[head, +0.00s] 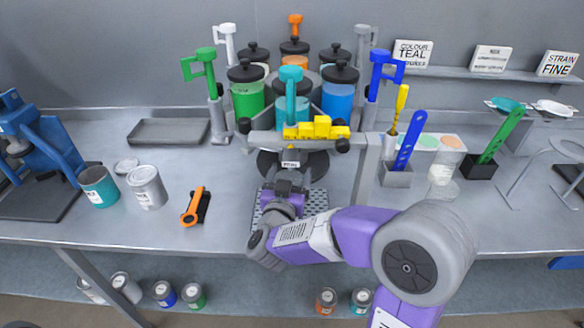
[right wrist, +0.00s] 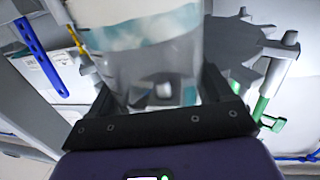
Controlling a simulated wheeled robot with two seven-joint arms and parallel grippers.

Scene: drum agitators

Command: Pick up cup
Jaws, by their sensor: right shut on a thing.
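My right gripper (head: 289,180) is in front of the drum carousel, below the yellow stepped piece. In the right wrist view its dark jaws (right wrist: 158,90) are shut on a clear cup (right wrist: 150,50) with teal and white patches on its wall. The cup stands between the fingers, and its top runs out of the picture. In the head view the held cup is hidden or too small to make out at the gripper. My left gripper is not in view.
The carousel holds several drums, with a teal one (head: 292,112) at the front. A teal can (head: 99,187), a grey can (head: 147,188) and an orange-handled tool (head: 194,207) stand or lie at left. A grey tray (head: 168,132) lies behind. A black holder (head: 479,167) stands at right.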

